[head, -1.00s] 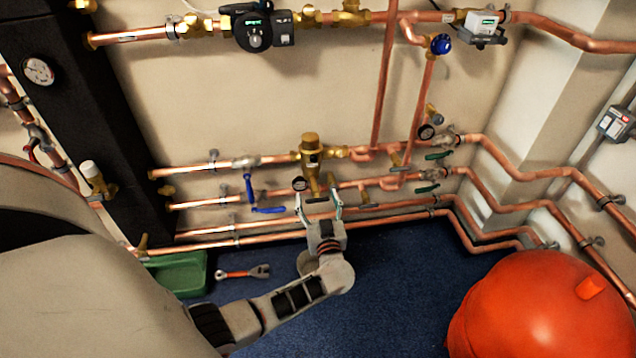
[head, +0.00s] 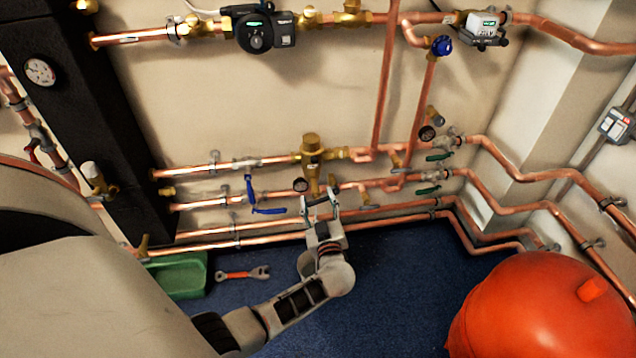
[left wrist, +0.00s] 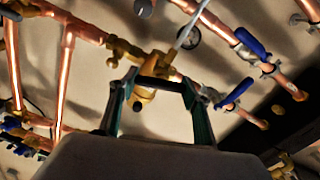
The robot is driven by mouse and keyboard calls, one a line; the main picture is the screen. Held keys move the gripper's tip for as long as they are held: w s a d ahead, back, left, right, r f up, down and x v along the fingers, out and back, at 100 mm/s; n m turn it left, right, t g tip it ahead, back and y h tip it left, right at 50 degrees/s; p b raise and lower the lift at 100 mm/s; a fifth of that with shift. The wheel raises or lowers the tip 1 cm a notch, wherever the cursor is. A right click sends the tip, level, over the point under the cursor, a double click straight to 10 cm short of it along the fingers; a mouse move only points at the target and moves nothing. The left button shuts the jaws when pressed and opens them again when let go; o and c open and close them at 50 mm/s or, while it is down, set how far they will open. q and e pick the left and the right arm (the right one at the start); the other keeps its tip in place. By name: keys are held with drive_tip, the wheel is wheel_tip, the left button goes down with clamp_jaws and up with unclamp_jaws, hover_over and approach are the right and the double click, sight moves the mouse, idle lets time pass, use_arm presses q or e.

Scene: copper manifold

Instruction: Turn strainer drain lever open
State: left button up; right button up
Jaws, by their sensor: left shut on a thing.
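The brass strainer (head: 312,160) sits on the middle copper pipes, with its body hanging down toward the lower pipes. Its drain lever, a short dark handle (left wrist: 160,84), lies crosswise below the brass body (left wrist: 157,64) in the left wrist view. My left gripper (head: 320,202) reaches up from below. Its two fingers (left wrist: 158,98) stand apart on either side of the dark handle and are shut on its ends. In the head view the handle is small and partly hidden by the fingers. My right gripper is out of view.
Two blue lever handles (head: 250,188) hang left of the strainer, and a round gauge (head: 301,185) is close beside it. Green levers (head: 428,190) are to the right. A red tank (head: 540,310), a green tray (head: 180,276) and a wrench (head: 243,274) are on the blue floor.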

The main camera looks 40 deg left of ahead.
use_arm(q)
drive_tip(key=n, duration=0.2)
drive_tip(key=shift+s+f+n, duration=0.1)
drive_tip(key=shift+f+n, duration=0.05)
drive_tip(key=shift+n, duration=0.25)
drive_tip(key=n, duration=0.3)
drive_tip(key=shift+n+b, duration=0.3)
drive_tip(key=shift+n, duration=0.9)
drive_tip(key=shift+f+n+b, duration=0.1)
drive_tip(key=shift+n+b, duration=0.2)
drive_tip(key=shift+n, duration=2)
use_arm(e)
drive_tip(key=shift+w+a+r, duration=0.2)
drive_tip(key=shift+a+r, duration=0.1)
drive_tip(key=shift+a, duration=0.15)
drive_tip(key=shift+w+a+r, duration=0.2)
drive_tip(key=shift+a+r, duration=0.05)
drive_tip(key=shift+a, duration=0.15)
use_arm(q)
drive_tip(key=o, duration=1.1)
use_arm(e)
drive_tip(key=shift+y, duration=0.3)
